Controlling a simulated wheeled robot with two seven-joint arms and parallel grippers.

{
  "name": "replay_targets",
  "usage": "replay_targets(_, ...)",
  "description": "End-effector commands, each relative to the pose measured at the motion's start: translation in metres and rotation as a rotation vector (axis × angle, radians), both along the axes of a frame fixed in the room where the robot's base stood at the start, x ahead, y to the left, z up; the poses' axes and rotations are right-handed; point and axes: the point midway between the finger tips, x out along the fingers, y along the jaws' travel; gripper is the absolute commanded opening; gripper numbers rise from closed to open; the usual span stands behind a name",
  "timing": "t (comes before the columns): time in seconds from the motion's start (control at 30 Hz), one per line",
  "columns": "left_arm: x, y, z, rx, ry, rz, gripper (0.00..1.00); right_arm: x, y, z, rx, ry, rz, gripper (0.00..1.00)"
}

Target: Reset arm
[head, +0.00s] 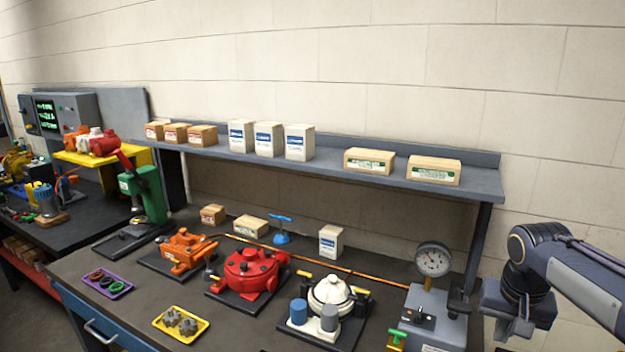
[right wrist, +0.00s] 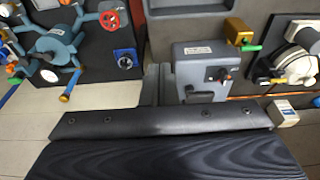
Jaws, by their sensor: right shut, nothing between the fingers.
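My right arm comes in from the right edge of the head view. Its gripper (head: 507,323) hangs beyond the right end of the bench, beside the grey gauge unit, shut and empty. The gripper's fingertips are small and partly cut by the lower part of the picture. My left gripper is not in view. On the bench stand an orange motor (head: 187,250), a red motor (head: 250,274) and a white motor (head: 331,296), each on a dark base plate.
A grey box with a dial gauge (head: 433,262) stands at the bench's right end. A shelf (head: 330,166) with several cartons runs above the bench. A purple tray (head: 91,291) and a yellow tray (head: 160,325) lie in front. A green press (head: 148,195) stands left.

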Motion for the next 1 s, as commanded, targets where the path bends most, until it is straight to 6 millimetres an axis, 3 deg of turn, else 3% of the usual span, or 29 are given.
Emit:
replay_targets(0.27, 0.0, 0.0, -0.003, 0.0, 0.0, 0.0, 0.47, -0.022, 0.016, 0.0, 0.039, -0.034, 0.048, 0.0)
replay_targets(0.47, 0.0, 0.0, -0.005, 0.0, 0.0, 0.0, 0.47, -0.05, 0.036, -0.002, 0.084, -0.075, 0.105, 0.0)
replay_targets(0.77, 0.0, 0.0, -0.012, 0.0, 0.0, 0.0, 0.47, -0.121, 0.09, -0.023, 0.189, -0.195, 0.243, 0.0)
replay_targets(0.9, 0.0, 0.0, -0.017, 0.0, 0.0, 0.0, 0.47, -0.164, 0.126, -0.047, 0.249, -0.28, 0.322, 0.0)
replay_targets(1.0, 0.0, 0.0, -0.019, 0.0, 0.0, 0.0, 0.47, -0.185, 0.145, -0.063, 0.278, -0.33, 0.36, 0.0)
